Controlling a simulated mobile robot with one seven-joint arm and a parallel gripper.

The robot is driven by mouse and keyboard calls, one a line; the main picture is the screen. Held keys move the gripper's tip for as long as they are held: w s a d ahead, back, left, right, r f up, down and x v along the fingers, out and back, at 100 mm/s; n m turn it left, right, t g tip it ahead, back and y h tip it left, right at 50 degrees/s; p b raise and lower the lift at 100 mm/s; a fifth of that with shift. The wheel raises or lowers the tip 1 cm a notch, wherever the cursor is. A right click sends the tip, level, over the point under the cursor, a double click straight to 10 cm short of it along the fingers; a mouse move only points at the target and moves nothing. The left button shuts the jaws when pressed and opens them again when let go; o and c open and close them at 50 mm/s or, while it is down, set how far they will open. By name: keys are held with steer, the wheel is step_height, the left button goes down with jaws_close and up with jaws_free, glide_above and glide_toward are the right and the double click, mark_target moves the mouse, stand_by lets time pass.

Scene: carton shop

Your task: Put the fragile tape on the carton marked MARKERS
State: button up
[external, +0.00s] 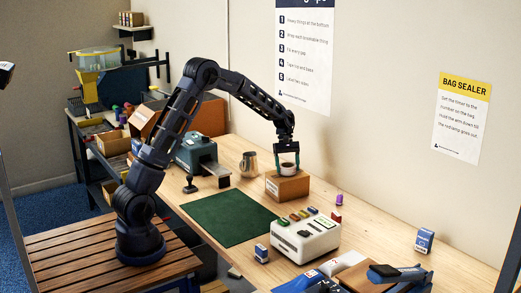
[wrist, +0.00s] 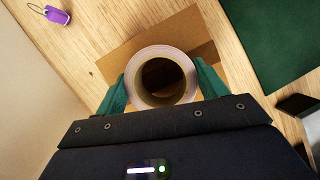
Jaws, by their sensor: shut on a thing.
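The tape roll (external: 288,171), a pale ring with a dark hollow middle, is between the green fingers of my gripper (external: 288,160). The wrist view shows the roll (wrist: 132,82) from above, with the fingers of my gripper (wrist: 162,80) shut on its two sides. A brown carton (external: 290,188) stands directly under it on the bench; its brown top and flap (wrist: 185,35) show around the roll in the wrist view. A small label on the carton's front is too small to read. I cannot tell whether the roll touches the carton's top.
A green mat (external: 228,219) lies left of the carton, and a metal jug (external: 249,165) stands behind it. A white machine (external: 305,241) with coloured pieces stands in front. A purple tag (wrist: 50,14) lies near the carton. A blue-and-white box (external: 424,240) stands at the right.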

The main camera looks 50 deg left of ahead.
steer(key=shift+f, duration=0.2)
steer(key=shift+f, duration=0.15)
steer(key=o, duration=1)
